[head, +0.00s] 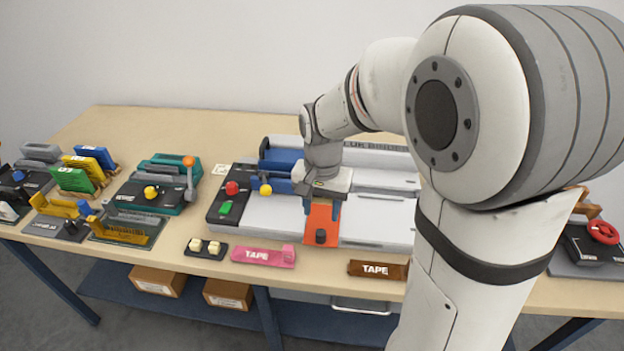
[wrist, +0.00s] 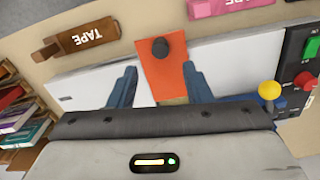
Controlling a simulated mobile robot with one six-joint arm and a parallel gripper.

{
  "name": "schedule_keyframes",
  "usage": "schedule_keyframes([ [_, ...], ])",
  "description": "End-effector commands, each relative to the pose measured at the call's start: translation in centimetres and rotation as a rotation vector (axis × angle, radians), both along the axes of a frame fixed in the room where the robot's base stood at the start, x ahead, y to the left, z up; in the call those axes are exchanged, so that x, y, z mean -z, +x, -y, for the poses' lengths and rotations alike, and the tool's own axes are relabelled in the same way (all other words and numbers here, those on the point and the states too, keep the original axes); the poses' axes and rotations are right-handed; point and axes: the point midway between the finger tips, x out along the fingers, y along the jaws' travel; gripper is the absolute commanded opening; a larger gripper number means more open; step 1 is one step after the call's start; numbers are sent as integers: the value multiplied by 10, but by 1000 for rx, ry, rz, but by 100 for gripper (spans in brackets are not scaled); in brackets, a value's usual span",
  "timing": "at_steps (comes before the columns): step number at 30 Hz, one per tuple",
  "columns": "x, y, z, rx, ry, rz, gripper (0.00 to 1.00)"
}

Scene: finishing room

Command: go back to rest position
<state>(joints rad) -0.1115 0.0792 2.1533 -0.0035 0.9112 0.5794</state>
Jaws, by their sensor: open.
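My gripper (head: 324,186) is over the white bed of the binding machine (head: 375,210) in the head view. In the wrist view my gripper (wrist: 160,78) has its two blue-grey fingers spread wide apart. An orange plate with a dark knob (head: 322,217) lies on the front of the machine bed. In the wrist view the orange plate (wrist: 162,75) shows between and beyond the fingers, with no finger seen touching it. My gripper body hides the near end of the plate.
Pink tape (head: 263,256) and brown tape (head: 377,270) lie along the table's front edge. A teal device with a lever (head: 160,185) and book-like racks (head: 80,175) stand left. A red-wheeled device (head: 600,235) stands right. The back left tabletop (head: 150,125) is bare.

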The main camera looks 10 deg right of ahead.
Motion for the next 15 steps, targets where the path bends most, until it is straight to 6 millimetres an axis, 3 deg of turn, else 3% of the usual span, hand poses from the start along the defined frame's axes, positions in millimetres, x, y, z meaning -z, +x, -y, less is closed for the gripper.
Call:
schedule_keyframes([
  [5,0,0,0,0,0,0,45],
  [8,-10,-11,5,-33,2,23,45],
  [15,-45,-71,27,-228,-7,129,45],
])
